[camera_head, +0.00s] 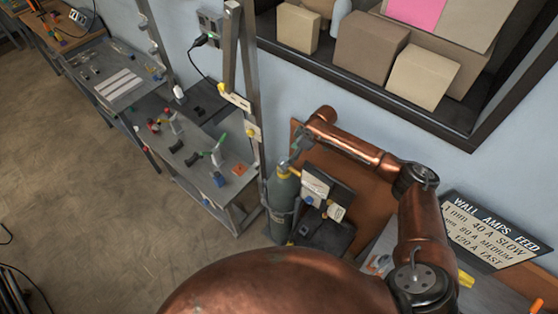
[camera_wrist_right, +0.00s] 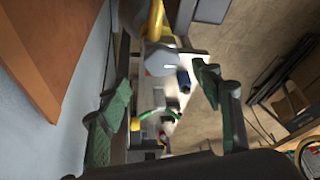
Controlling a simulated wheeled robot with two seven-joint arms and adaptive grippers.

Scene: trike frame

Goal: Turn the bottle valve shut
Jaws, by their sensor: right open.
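The green gas bottle (camera_head: 281,197) stands upright by the wall in the head view, beside a welding unit. Its valve at the top is small and partly hidden by my right gripper (camera_head: 297,153), which reaches down over the bottle's top. In the right wrist view my right gripper (camera_wrist_right: 162,92) has its two green-padded fingers spread wide apart. A grey rounded part (camera_wrist_right: 160,62) with a yellow curved piece above it shows between and beyond the fingers. I cannot tell whether it is the valve, or whether either finger touches anything. My left gripper is not in view.
A metal workbench (camera_head: 240,187) with clamps and small parts stands left of the bottle, next to a grey upright post (camera_head: 249,75). A brown board (camera_head: 375,195) leans behind the welding unit (camera_head: 326,192). Open floor (camera_head: 80,200) lies to the left.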

